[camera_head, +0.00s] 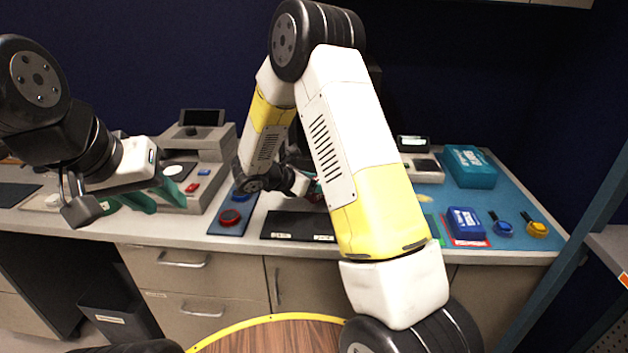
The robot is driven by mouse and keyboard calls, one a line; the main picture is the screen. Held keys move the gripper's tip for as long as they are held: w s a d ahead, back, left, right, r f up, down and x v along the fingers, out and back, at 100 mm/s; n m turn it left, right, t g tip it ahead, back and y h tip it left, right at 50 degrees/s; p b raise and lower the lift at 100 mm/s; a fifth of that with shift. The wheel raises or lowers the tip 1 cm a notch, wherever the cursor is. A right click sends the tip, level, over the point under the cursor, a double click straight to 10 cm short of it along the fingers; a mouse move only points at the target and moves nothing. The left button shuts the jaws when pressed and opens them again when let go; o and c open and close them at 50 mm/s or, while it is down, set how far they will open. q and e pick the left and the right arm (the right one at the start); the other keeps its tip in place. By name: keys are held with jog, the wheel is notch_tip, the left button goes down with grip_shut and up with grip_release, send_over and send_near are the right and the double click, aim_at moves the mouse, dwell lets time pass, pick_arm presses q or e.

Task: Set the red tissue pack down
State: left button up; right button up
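My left gripper (158,197) has green fingers and hangs over the left part of the counter, in front of a grey machine. Its fingers look spread apart, with nothing seen between them. My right arm arches across the middle of the view. Its dark wrist reaches down over the counter, and my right gripper (312,190) is mostly hidden behind the white and yellow arm link. A small patch of red and green shows there, too little to tell whether it is the red tissue pack. I cannot make out the pack clearly anywhere.
On the grey counter (340,245) are a blue panel with a red button (230,217) and a black pad (297,226). At the right, a blue mat (512,195) bears a teal box (468,167), a blue pack (465,223) and round blue and yellow items.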

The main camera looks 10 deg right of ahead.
jog(key=w+d, duration=0.2)
jog(key=shift+w+d+f, duration=0.15)
jog(key=shift+w, duration=0.2)
jog(key=f, duration=0.3)
jog(key=shift+w+d+f, duration=0.2)
jog(key=shift+w+f, duration=0.05)
jog(key=shift+f, duration=0.1)
jog(key=o, duration=1.4)
jog(key=shift+f, duration=0.1)
